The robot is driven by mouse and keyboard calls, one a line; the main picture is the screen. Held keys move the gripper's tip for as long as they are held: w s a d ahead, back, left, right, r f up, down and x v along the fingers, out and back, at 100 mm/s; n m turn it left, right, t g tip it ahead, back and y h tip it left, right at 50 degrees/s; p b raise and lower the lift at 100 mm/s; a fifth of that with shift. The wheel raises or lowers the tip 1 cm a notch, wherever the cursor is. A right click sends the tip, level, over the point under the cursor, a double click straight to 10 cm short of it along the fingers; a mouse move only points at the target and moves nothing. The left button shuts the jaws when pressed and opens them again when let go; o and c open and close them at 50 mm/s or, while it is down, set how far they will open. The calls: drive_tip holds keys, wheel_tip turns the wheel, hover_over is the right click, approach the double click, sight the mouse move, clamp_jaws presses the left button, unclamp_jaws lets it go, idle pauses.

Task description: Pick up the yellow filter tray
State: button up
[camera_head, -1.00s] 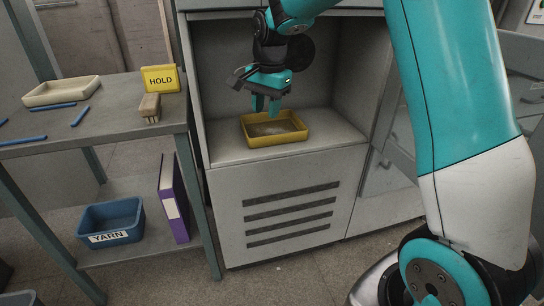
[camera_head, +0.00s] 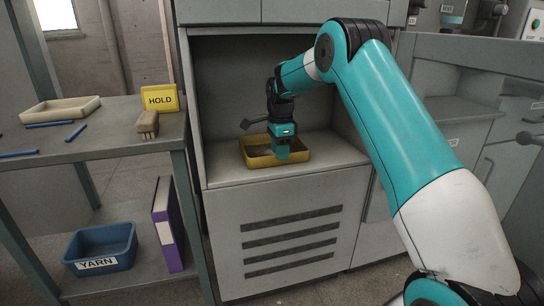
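The yellow filter tray (camera_head: 256,159) is a shallow rectangular tray on the floor of the open cabinet recess. It looks level. My gripper (camera_head: 282,153) points down at the tray's right part, with its teal fingers overlapping the near wall in this view. The fingers hide part of that wall and show as one block, so I cannot tell whether they are apart or closed on the rim.
The recess has side walls and a front ledge (camera_head: 225,176). At left, a grey table holds a cream tray (camera_head: 62,108), blue sticks, a brush (camera_head: 148,124) and a yellow HOLD sign (camera_head: 160,98). Below are a blue YARN bin (camera_head: 102,246) and a purple binder (camera_head: 167,224).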

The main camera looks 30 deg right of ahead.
drive_tip(key=shift+f, duration=0.55)
clamp_jaws()
drive_tip(key=shift+r, duration=0.1)
